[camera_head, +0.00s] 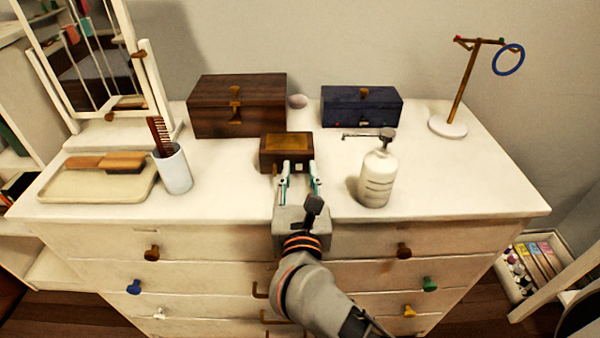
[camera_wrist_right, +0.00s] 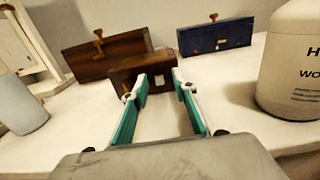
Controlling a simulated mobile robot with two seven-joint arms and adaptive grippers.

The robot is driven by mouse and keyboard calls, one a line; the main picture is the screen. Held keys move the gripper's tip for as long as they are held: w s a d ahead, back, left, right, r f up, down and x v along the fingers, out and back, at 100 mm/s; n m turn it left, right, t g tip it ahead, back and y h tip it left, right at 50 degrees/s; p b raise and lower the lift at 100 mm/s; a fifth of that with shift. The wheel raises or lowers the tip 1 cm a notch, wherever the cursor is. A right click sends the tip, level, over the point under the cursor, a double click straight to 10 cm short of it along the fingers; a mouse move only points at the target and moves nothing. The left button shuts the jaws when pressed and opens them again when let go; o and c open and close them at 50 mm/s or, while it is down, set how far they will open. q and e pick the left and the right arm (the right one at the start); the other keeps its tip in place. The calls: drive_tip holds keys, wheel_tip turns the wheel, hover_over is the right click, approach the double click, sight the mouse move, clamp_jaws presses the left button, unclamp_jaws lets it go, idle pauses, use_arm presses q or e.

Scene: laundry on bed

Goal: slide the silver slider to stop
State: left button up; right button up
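A small dark wooden box (camera_head: 286,146) stands at the middle of the white dresser top. A small pale square piece (camera_head: 299,168), which looks like the silver slider, sits on its front face; it also shows in the wrist view (camera_wrist_right: 159,80). My right gripper (camera_head: 299,170) is in front of this box, fingers spread either side of the pale piece. Contact with the piece cannot be told. My left gripper is not in view.
A larger wooden box (camera_head: 210,105) and a blue box (camera_head: 361,108) stand behind. A white pump bottle (camera_head: 377,180) is close on the right. A cup with a comb (camera_head: 174,171) and a tray (camera_head: 90,190) are on the left. A ring stand (camera_head: 462,85) is far right.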

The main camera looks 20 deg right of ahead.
drive_tip(key=shift+s, duration=0.15)
drive_tip(key=v, duration=1.1)
drive_tip(key=shift+s, duration=0.35)
drive_tip(key=shift+a, duration=0.1)
